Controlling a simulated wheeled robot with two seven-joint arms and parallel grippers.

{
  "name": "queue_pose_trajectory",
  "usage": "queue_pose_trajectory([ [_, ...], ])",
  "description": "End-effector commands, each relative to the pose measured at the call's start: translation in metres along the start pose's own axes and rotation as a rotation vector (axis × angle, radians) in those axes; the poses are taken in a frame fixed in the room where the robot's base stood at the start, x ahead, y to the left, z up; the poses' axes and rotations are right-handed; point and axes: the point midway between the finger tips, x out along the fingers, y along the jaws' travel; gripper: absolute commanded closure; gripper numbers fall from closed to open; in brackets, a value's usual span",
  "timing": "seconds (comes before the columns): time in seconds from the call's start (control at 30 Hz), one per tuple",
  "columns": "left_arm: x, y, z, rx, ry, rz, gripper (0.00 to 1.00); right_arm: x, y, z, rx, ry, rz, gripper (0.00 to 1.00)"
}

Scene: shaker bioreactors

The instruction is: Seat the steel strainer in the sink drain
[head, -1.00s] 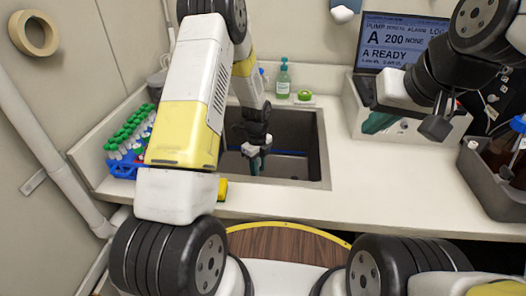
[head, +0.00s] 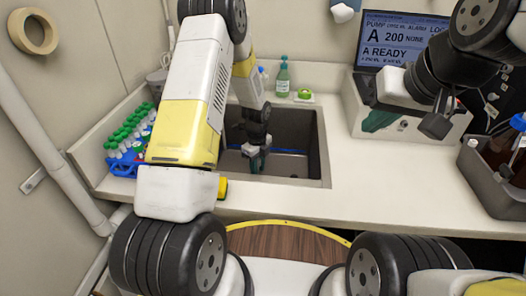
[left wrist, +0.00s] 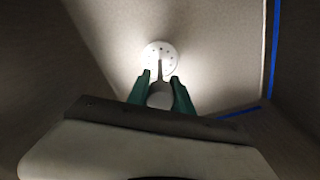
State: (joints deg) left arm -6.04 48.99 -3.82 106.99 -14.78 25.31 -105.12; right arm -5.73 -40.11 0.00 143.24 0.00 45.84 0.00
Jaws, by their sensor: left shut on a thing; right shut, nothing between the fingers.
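The steel strainer (left wrist: 160,52) shows in the left wrist view as a bright round disc with small holes and an upright stem. My left gripper (left wrist: 160,92) is shut on the stem between its green fingers. In the head view, my left gripper (head: 257,163) points down inside the dark sink (head: 316,150), low near its floor; the strainer cannot be made out there. The drain opening is not visible, so I cannot tell whether the disc sits in it. My right gripper (head: 437,125) is shut and empty, above the counter at right.
A rack of green-capped tubes (head: 124,168) stands left of the sink. A green soap bottle (head: 283,78) stands behind it. A yellow sponge-like item (head: 222,188) sits at its front edge, partly behind my arm. A pump unit with a screen (head: 402,40) is at right. The counter between is clear.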

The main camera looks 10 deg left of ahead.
Motion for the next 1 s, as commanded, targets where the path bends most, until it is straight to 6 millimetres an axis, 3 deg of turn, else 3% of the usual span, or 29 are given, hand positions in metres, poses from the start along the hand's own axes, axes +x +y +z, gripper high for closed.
queue_pose_trajectory([
  [0.93, 0.011, 0.0, 0.0, 0.0, 0.0, 0.0, 1.0, 0.0, 0.0, 0.0, 0.0, 0.0, 0.0, 1.0],
  [0.97, 0.011, 0.0, 0.0, 0.0, 0.0, 0.0, 0.67, 0.0, 0.0, 0.0, 0.0, 0.0, 0.0, 1.0],
  [1.0, 0.011, 0.0, 0.0, 0.0, 0.0, 0.0, 0.6, 0.0, 0.0, 0.0, 0.0, 0.0, 0.0, 1.0],
])
